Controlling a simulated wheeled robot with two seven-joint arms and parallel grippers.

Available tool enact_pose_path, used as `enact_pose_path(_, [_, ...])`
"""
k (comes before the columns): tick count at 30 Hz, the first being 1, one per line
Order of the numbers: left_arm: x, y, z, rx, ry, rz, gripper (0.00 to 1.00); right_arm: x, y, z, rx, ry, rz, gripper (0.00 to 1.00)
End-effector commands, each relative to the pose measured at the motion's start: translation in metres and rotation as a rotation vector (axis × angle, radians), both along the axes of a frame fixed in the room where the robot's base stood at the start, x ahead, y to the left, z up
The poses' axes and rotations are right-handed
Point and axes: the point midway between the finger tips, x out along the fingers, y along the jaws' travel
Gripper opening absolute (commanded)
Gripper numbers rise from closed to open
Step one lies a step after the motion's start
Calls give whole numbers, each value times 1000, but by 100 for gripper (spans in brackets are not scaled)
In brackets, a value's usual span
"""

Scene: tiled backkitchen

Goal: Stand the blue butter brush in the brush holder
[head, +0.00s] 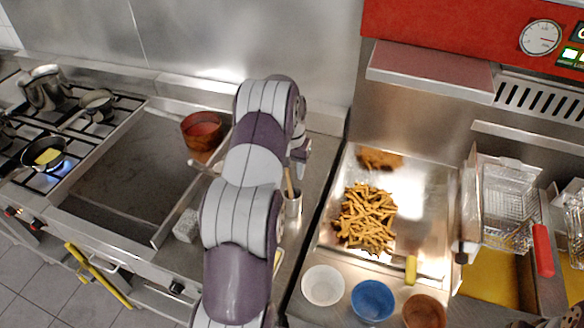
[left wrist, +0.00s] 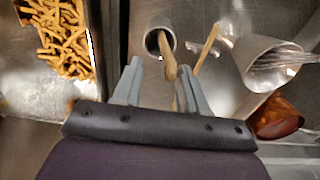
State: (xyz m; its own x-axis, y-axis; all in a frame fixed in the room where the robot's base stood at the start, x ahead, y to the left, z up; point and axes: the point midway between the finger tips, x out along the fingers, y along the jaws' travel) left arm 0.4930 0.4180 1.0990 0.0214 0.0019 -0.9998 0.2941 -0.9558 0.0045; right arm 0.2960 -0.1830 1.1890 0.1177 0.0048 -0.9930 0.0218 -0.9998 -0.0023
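A metal cup, seemingly the brush holder (head: 293,205), stands on the counter beside my left arm; it also shows in the left wrist view (left wrist: 153,43). A wooden handle (left wrist: 170,62) rises from it and leans to one side in the head view. I see no blue part, so I cannot tell whether this is the butter brush. My left gripper (left wrist: 158,68) is open, with the handle's end between its fingers, closer to the right finger. In the head view the left gripper (head: 299,172) is above the cup, partly hidden by my arm. My right gripper is not in view.
A second wooden stick (left wrist: 208,46) and a larger metal container with utensils (left wrist: 262,58) are close by. A brown pot (head: 201,133) stands behind. Right are a tray of fries (head: 366,218) and several bowls, including a blue one (head: 373,300). A burner is lit at left.

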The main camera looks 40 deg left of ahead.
Motion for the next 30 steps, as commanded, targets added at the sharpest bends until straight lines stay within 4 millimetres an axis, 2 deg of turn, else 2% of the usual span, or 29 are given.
enact_pose_path(5, [1,0,8,2,-3,0,42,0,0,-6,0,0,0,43])
enact_pose_path(7, [1,1,20,3,-5,0,42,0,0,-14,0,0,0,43])
enact_pose_path(10, [0,1,50,3,-6,0,42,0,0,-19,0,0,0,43])
enact_pose_path(12, [-1,0,86,0,0,0,42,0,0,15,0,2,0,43])
enact_pose_path(15, [-2,0,109,0,1,0,42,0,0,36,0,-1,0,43])
enact_pose_path(18, [-3,0,123,-1,2,0,42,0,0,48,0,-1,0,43])
enact_pose_path(21, [-3,0,128,0,1,0,42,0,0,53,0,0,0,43])
enact_pose_path(30, [-3,0,126,0,0,0,42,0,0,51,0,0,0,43])
